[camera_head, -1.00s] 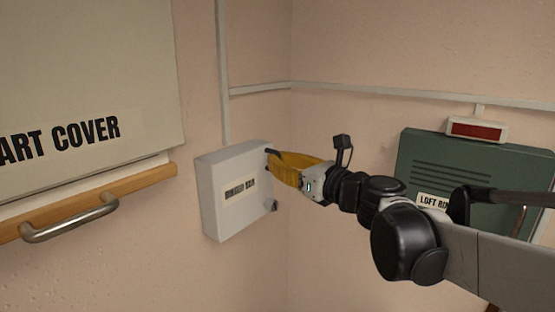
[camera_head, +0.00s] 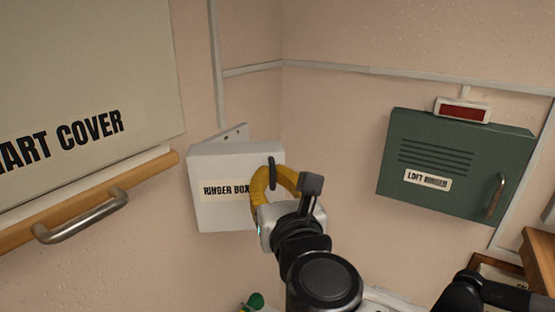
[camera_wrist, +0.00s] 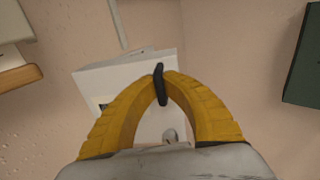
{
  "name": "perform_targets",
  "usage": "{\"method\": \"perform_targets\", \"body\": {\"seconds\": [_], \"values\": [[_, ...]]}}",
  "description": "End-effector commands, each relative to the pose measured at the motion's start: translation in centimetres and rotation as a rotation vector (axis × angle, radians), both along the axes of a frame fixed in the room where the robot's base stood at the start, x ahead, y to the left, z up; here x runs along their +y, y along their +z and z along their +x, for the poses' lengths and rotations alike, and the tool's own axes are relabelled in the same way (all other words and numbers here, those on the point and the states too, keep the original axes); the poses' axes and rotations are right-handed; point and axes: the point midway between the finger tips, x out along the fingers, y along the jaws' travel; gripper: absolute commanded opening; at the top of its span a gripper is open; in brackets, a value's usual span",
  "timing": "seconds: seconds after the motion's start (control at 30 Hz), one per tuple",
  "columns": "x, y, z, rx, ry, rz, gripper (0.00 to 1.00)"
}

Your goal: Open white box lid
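The white box, labelled "RINGER BOX", is on the wall left of the corner in the head view. Its lid (camera_head: 235,212) faces my camera more squarely, and a pale plate with small dark marks (camera_head: 232,135) shows behind its top edge. The lid looks swung partly outward; the box's inside is hidden. A black handle (camera_head: 271,172) is at the lid's right side. My gripper (camera_head: 272,180) has its yellow fingers around it. In the wrist view, the fingertips (camera_wrist: 161,82) close in on both sides of the black handle (camera_wrist: 159,84), with the white lid (camera_wrist: 105,84) behind.
A large cover panel (camera_head: 80,70) with a wooden rail and metal bar handle (camera_head: 85,218) is at left. A green cabinet (camera_head: 450,150) with a red-fronted fixture (camera_head: 463,109) above it hangs at right. A wooden piece (camera_head: 540,262) is at lower right. Bare wall lies between the boxes.

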Motion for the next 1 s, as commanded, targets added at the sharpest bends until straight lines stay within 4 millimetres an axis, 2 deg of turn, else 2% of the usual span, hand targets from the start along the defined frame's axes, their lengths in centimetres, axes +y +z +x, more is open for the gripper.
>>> {"method": "perform_targets", "body": {"seconds": [0.03,0.2,0.5,1.0], "values": [[0.8,0.1,-0.8,-0.002,-0.027,-0.002,0.0],[1.6,0.1,-2.6,-0.002,-0.137,-0.002,0.0],[3.0,0.1,-4.9,-0.003,-0.14,-0.003,0.0],[3.8,0.2,-5.8,-0.003,-0.141,-0.003,0.0]]}}
